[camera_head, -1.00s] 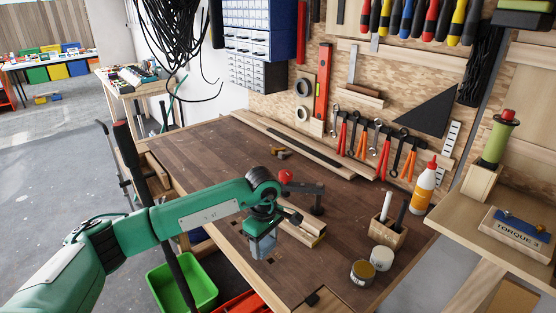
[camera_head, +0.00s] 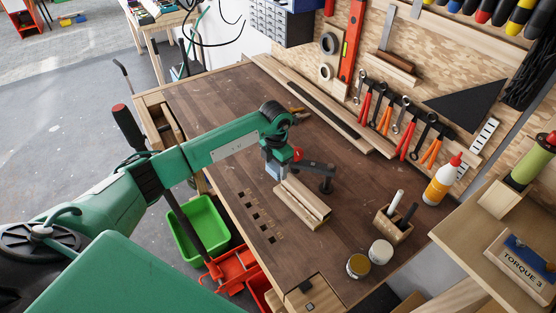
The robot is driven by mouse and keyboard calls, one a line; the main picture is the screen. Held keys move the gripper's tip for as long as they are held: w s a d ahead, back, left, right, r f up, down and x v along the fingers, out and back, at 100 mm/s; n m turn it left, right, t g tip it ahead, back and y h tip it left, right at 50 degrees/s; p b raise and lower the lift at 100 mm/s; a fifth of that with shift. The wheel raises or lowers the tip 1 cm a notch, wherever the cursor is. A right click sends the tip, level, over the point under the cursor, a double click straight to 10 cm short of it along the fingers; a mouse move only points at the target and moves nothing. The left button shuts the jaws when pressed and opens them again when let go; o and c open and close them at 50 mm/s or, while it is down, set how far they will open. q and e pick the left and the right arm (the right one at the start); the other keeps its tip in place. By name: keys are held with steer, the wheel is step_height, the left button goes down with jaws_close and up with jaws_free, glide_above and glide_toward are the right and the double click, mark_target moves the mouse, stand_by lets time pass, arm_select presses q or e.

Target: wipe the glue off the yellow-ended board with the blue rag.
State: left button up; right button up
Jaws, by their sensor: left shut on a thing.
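My left gripper (camera_head: 274,171) comes in from the left over the bench, pointing down. It is shut on a pale blue thing, which looks like the blue rag (camera_head: 272,171), mostly hidden by the gripper. It is at the far left end of pale wooden boards (camera_head: 303,204) lying together on the bench. I cannot tell whether the rag touches them. A yellow end and glue cannot be made out on the boards at this size. My right gripper is not in view.
A glue bottle (camera_head: 442,180), a wooden pen block (camera_head: 393,226) and two jars, one white-lidded (camera_head: 380,252), stand to the right. The bench (camera_head: 215,115) is clear at far left. A green bin (camera_head: 202,228) is on the floor.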

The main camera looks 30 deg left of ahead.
arm_select(q)
steer(key=b, duration=0.3)
glide_above(276, 188)
steer(key=shift+w+a+f, duration=0.1)
steer(key=shift+w+f, duration=0.05)
steer(key=shift+f, duration=2.6)
steer(key=shift+p, duration=0.3)
steer(key=shift+f+b, duration=0.9)
steer(key=shift+f, duration=0.15)
